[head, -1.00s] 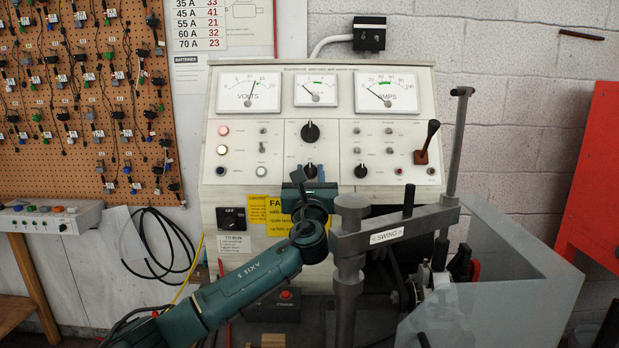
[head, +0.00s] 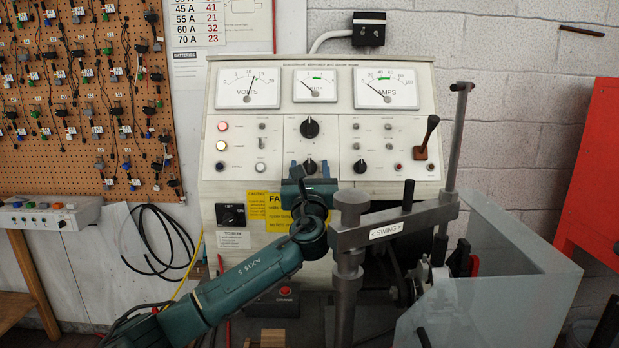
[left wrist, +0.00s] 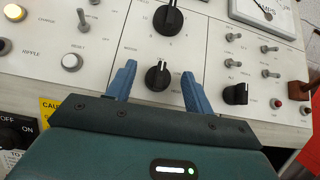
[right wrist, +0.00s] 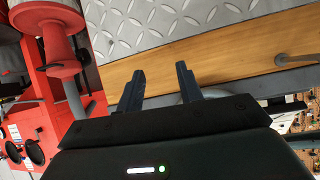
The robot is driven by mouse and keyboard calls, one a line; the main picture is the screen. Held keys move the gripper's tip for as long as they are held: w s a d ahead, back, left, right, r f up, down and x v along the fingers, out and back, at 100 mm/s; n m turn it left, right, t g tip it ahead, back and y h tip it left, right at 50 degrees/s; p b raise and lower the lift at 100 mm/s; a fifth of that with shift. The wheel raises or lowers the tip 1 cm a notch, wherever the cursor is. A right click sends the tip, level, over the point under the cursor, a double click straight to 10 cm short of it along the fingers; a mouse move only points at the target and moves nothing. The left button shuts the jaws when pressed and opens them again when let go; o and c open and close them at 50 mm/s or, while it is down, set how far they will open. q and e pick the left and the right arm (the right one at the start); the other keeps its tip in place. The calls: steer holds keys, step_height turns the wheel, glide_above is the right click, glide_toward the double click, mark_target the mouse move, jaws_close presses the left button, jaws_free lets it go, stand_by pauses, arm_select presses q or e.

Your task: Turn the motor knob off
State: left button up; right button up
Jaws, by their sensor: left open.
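A test bench panel (head: 270,130) carries several black knobs. A lower middle black knob (head: 309,166), which I take for the motor knob, lies between the fingers of my left gripper (head: 310,170). In the left wrist view this knob (left wrist: 158,75) has a white pointer mark aimed up and slightly right; its small labels are too blurred to read surely. My left gripper (left wrist: 158,72) is open, its blue fingers one on each side of the knob with gaps showing. My right gripper (right wrist: 160,75) is open and empty, away from the panel in its wrist view.
A larger knob (head: 309,128) sits above and another knob (head: 360,166) to the right. An OFF/ON switch (head: 230,215) is at lower left. The grey swing arm (head: 395,225) and clear guard (head: 490,310) stand at right. A pegboard (head: 90,90) hangs at left.

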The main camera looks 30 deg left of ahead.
arm_select(q)
steer(key=b+v, duration=0.1)
steer(key=v, duration=1.1)
steer(key=shift+b, duration=0.35)
steer(key=shift+f, duration=0.15)
